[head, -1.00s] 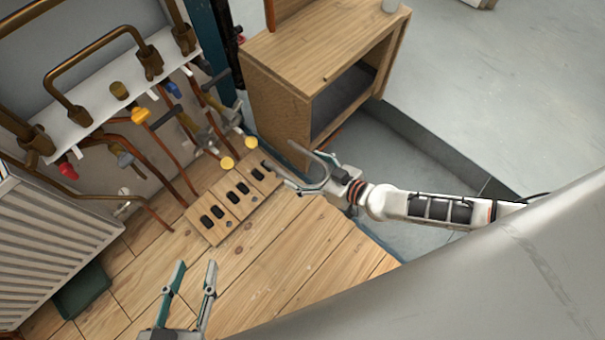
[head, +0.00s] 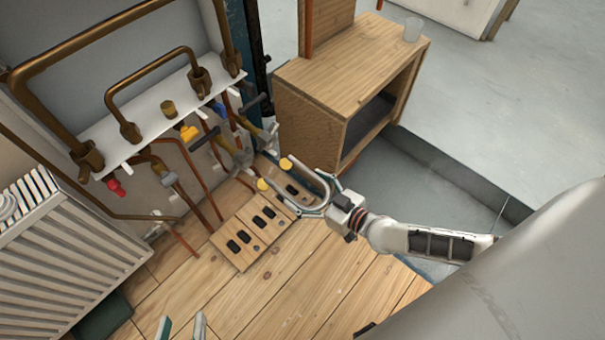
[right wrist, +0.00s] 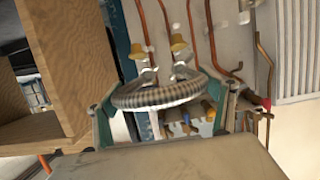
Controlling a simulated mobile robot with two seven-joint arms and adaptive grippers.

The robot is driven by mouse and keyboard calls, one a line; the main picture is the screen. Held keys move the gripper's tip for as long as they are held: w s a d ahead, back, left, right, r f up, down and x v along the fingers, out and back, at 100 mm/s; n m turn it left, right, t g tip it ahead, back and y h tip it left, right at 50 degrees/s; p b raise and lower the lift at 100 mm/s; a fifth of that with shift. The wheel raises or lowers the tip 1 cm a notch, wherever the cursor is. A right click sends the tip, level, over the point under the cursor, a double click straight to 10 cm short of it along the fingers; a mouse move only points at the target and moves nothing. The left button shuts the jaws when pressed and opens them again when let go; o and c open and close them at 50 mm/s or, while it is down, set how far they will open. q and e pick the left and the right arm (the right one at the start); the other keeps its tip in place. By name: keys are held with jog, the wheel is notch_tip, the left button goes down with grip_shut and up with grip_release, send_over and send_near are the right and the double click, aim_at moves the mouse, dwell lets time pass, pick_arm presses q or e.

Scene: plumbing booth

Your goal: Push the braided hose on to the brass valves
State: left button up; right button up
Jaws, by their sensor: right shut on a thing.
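The grey braided hose is bent in a U (head: 325,187) and also shows in the right wrist view (right wrist: 160,95). My right gripper (head: 318,208) is shut on the hose at its bend. In the right wrist view the valves, left (right wrist: 137,52) and right (right wrist: 178,43), stand just beyond the hose ends. I cannot tell whether the ends touch them. My left gripper (head: 182,328) is open and empty at the bottom edge, mostly cut off.
A wooden board with black slots (head: 250,232) lies on the wooden floor below the valves. Copper pipes and a white pipe rail (head: 150,120) are on the wall. A wooden cabinet (head: 340,70) stands behind my right arm. A white radiator (head: 70,240) is at left.

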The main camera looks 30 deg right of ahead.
pick_arm(q)
jog(key=shift+s+d+n+b, duration=0.15)
jog(key=shift+d+n+b, duration=0.15)
jog(key=shift+d+b, duration=0.2)
pick_arm(e)
jog(key=w+a, duration=0.2)
jog(key=w, duration=0.4)
jog(key=shift+w+a, duration=0.2)
jog(key=shift+w, duration=0.05)
dwell(0.5)
pick_arm(q)
jog(key=shift+w+a+r+p, duration=0.1)
jog(key=shift+w+a+p, duration=0.1)
jog(key=shift+w+a, duration=0.25)
jog(key=shift+w+a+p, duration=0.15)
jog(key=shift+w+a, duration=0.1)
jog(key=shift+w, duration=0.4)
pick_arm(e)
jog(key=shift+w+a, duration=0.25)
jog(key=shift+w, duration=0.5)
jog(key=shift+w+a, duration=0.3)
jog(key=shift+w, duration=0.5)
jog(key=shift+w+a, duration=0.25)
jog(key=shift+w, duration=0.5)
